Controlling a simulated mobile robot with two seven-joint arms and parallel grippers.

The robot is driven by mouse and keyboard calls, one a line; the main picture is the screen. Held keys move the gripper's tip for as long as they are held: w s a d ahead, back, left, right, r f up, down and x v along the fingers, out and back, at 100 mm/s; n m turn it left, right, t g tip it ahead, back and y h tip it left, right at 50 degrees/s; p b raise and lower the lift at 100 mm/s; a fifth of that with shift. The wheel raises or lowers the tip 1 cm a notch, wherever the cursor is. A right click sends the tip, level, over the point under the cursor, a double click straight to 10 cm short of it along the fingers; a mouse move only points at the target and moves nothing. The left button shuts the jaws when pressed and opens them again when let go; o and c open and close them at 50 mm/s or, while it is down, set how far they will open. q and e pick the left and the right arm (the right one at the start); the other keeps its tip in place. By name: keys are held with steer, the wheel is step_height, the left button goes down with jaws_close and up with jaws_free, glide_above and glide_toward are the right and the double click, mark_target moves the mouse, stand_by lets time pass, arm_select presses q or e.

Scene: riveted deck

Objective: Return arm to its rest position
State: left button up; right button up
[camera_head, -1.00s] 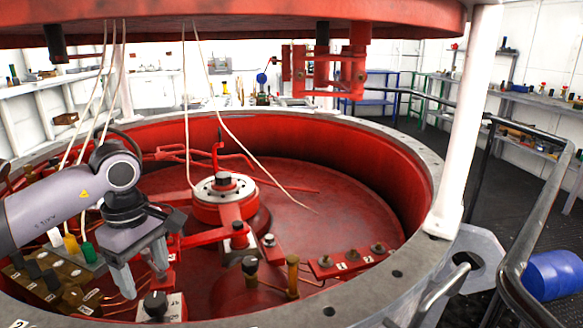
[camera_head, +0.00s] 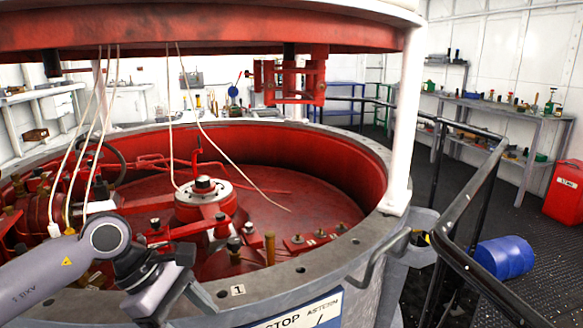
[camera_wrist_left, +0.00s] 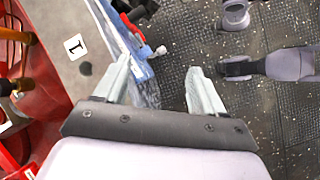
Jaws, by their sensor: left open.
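My left arm comes in from the lower left in the head view. Its left gripper (camera_head: 184,306) is over the near side of the grey rim (camera_head: 205,296) of the big red drum, pointing down and right. In the left wrist view the two pale fingers of the left gripper (camera_wrist_left: 158,78) are spread apart with nothing between them. Behind them are the rim's outer edge and the dark floor (camera_wrist_left: 180,40). My right gripper shows in neither view. Grey robot links at the right of the wrist view look like mine.
The red drum interior (camera_head: 285,215) holds knobs and fittings. A white post (camera_head: 402,130) and a black handrail (camera_head: 465,200) stand to the right. A red lid (camera_head: 200,35) hangs overhead.

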arm_select(q)
steer(key=s+d+r+n+t+h, duration=0.4)
steer(key=d+r+n+t+h, duration=0.1)
steer(key=d+r+n+h, duration=0.75)
steer(key=w+a+f+n+t+y, duration=0.2)
steer(key=a+n+t+y, duration=0.4)
steer(key=n, duration=0.6)
steer(key=w+a+f+n+t+y, duration=0.1)
steer(key=w+a+n+t+y, duration=0.2)
steer(key=n+t, duration=0.7)
steer(key=s+a+f+n+g+y, duration=0.3)
steer(key=a+f+n+g+y, duration=0.3)
steer(key=f+n+y, duration=0.45)
steer(key=s+a+f+n+g+h, duration=0.1)
steer(key=s+a+f+n+g, duration=0.2)
steer(key=s+f+n+g, duration=0.45)
steer(key=s+a+f+n+g, duration=0.2)
steer(key=s+f+n+g, duration=0.15)
steer(key=s+f, duration=0.8)
steer(key=w+d+r+t+p, duration=0.1)
steer(key=t+p, duration=0.1)
steer(key=p, duration=0.1)
steer(key=w+t+h+p, duration=0.1)
steer(key=t+p, duration=0.1)
steer(key=p, duration=0.1)
steer(key=w+d+r+m+t+h+p, duration=0.1)
steer(key=w+t+p, duration=0.1)
steer(key=p, duration=0.1)
steer(key=shift+w+d+r, duration=0.1)
steer(key=shift+d+r, duration=0.25)
